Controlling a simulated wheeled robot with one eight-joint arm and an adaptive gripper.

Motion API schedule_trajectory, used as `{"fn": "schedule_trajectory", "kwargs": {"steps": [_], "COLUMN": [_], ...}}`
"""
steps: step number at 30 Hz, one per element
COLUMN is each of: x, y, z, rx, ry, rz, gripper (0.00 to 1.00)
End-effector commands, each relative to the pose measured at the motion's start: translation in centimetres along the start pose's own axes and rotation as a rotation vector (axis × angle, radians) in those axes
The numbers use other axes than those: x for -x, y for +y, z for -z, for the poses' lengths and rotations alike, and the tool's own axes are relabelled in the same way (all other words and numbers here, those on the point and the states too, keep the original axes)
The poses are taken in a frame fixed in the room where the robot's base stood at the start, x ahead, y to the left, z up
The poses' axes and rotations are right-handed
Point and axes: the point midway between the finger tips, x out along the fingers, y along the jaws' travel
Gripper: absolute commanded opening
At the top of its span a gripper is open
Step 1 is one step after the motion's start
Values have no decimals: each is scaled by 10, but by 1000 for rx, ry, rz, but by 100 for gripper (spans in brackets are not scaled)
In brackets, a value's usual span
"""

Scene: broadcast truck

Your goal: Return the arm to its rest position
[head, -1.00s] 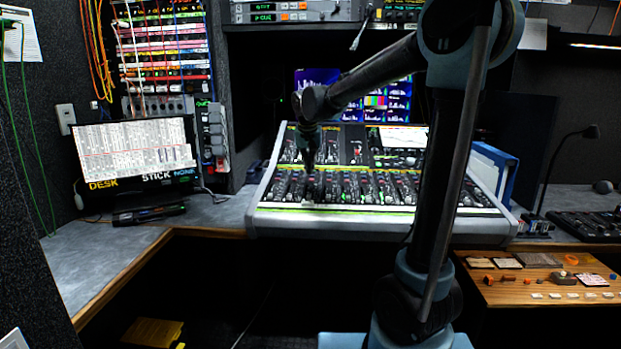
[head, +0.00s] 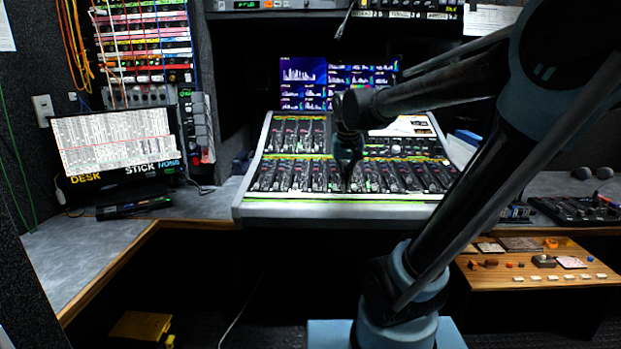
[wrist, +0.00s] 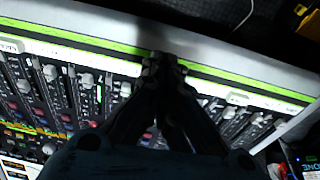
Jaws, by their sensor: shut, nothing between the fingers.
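My arm rises from its blue base in the head view and reaches back over the mixing console (head: 290,210). My gripper (head: 350,186) points down over the console's lower fader rows, right of their middle. In the wrist view my gripper (wrist: 165,60) is shut with its fingertips together and nothing between them. The fingertips appear near the console's green front strip (wrist: 230,82). I cannot tell how high above the console they are.
A wooden shelf (head: 500,272) with small blocks and cards is at the right. A monitor (head: 115,140) stands on the left grey desk (head: 60,250). Screens (head: 310,85) glow behind the console. A yellow box (head: 140,327) lies on the floor at lower left.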

Motion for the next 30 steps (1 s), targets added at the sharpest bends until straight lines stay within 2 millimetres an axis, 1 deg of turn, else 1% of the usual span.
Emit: {"fn": "schedule_trajectory", "kwargs": {"steps": [1,3,5,9,15,18,21,24,30], "x": [-5,-11,-17,-34,-62,-75,-86,-93,-96], "y": [11,23,33,52,70,75,79,81,82], "z": [-17,-38,-56,-100,-159,-183,-201,-211,-216], "rx": [-3,0,3,9,18,23,26,29,30], "ry": [-6,-14,-21,-37,-56,-64,-70,-73,-74], "rz": [-1,0,1,4,13,18,22,24,26], "gripper": [0,0,0,0,0,0,0,0,0]}}
